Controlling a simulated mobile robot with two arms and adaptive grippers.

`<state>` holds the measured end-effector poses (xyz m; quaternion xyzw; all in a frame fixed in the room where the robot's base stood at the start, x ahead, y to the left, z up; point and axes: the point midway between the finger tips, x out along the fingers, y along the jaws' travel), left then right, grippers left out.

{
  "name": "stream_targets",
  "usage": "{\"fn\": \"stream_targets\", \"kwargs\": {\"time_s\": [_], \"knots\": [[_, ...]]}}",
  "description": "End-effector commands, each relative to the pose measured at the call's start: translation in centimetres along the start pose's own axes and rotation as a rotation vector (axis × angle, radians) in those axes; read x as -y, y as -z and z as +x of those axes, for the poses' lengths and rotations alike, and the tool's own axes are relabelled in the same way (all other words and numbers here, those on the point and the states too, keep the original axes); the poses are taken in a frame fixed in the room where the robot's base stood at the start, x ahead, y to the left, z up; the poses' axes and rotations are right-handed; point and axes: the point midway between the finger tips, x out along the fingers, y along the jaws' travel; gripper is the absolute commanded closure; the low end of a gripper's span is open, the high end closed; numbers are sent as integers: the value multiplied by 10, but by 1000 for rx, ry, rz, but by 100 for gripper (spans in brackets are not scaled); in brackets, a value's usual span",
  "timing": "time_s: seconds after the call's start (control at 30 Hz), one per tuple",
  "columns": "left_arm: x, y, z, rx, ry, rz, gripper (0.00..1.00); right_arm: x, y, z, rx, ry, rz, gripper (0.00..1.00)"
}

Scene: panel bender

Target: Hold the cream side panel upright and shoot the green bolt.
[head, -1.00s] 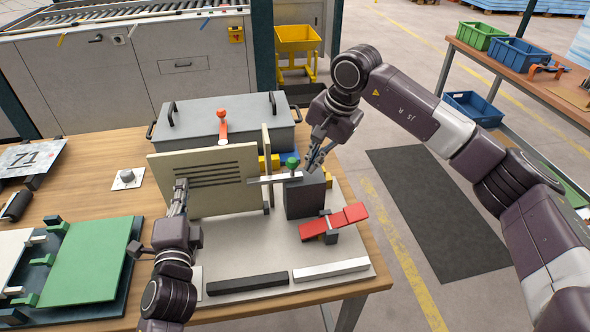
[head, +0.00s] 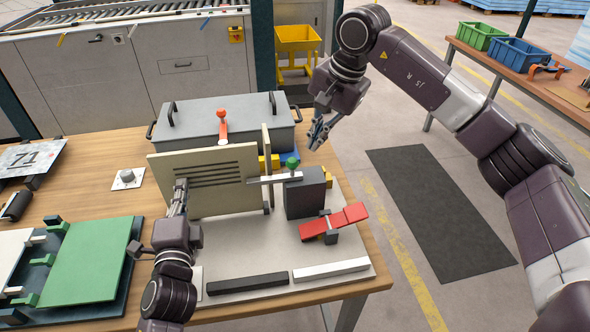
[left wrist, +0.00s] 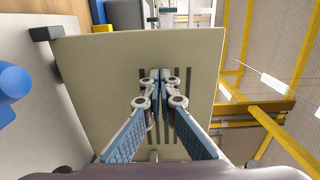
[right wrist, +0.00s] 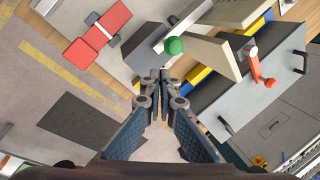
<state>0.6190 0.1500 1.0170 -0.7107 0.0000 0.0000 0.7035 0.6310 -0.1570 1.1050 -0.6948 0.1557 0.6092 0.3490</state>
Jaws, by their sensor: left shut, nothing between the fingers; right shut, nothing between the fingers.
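The cream side panel (head: 232,198) stands upright on the fixture, with dark slots across its face. My left gripper (head: 180,186) is shut and empty at its front face, by the left part. In the left wrist view the shut fingertips (left wrist: 160,74) lie over the slots of the panel (left wrist: 95,85); whether they touch it is unclear. The green bolt knob (head: 293,162) sits on a light bar by the dark grey block (head: 305,197); the bar's left end reaches the panel's right edge. My right gripper (head: 317,143) is shut and empty, above and right of the knob, apart from it.
A red clamp lever (head: 335,222) lies in front of the block. A grey lidded box (head: 235,125) with a red-knobbed handle (head: 221,118) stands behind the panel. A green plate (head: 90,262) lies at left. Black and white bars line the fixture's front edge.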

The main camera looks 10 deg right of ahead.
Motion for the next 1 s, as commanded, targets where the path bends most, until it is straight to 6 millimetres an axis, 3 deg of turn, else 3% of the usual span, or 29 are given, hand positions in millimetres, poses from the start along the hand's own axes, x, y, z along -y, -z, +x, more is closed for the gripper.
{"fn": "stream_targets", "kwargs": {"time_s": [0.2, 0.57, 1.0], "knots": [[0, 0, 0, 0, 0, 0, 100, 4, 0, -13, 0, 0, 1, 100], [0, 0, -1, 0, 0, 0, 100, 4, 0, -14, 0, 0, 0, 100], [0, 0, -26, 0, 0, 0, 100, 4, 0, -14, 0, 0, 0, 100]]}}
